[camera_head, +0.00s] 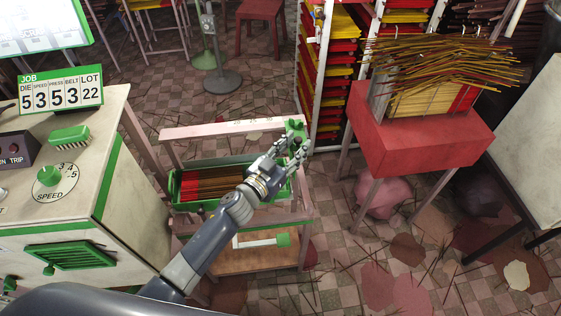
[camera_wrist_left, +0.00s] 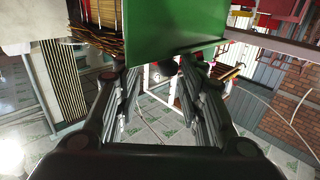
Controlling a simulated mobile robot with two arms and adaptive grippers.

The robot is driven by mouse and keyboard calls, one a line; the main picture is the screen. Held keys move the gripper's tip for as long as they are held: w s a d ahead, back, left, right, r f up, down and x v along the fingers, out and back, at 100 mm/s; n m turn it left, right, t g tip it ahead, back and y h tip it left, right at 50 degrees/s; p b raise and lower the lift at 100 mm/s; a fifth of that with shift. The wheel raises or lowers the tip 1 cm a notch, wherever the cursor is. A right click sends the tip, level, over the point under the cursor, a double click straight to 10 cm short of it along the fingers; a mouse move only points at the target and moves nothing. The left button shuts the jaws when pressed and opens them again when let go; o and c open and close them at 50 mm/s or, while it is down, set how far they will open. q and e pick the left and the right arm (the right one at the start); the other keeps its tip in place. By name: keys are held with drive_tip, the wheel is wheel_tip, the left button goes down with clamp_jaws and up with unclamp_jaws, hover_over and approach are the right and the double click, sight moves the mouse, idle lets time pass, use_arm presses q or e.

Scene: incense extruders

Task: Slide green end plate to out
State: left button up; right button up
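A green tray (camera_head: 172,188) of incense sticks sits on the wooden cart, with the sticks (camera_head: 215,183) lying lengthwise. A green piece (camera_head: 295,127) that looks like the end plate's top or knob shows at the tray's right end, partly hidden behind my left gripper (camera_head: 293,150). In the left wrist view the green plate (camera_wrist_left: 175,25) fills the top middle, just beyond the fingers. Whether a finger touches the plate I cannot tell. My right gripper is not in view.
The cart's upper rail (camera_head: 215,130) runs behind the tray. A lower shelf (camera_head: 245,258) holds a white bar with a green end. A green-trimmed machine (camera_head: 100,215) stands left; a red stand (camera_head: 425,135) with sticks stands right. Sticks litter the tiled floor.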

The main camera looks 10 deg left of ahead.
use_arm(q)
drive_tip(key=v, duration=0.8)
drive_tip(key=shift+s, duration=0.3)
drive_tip(key=shift+o, duration=0.3)
drive_tip(key=shift+r, duration=0.1)
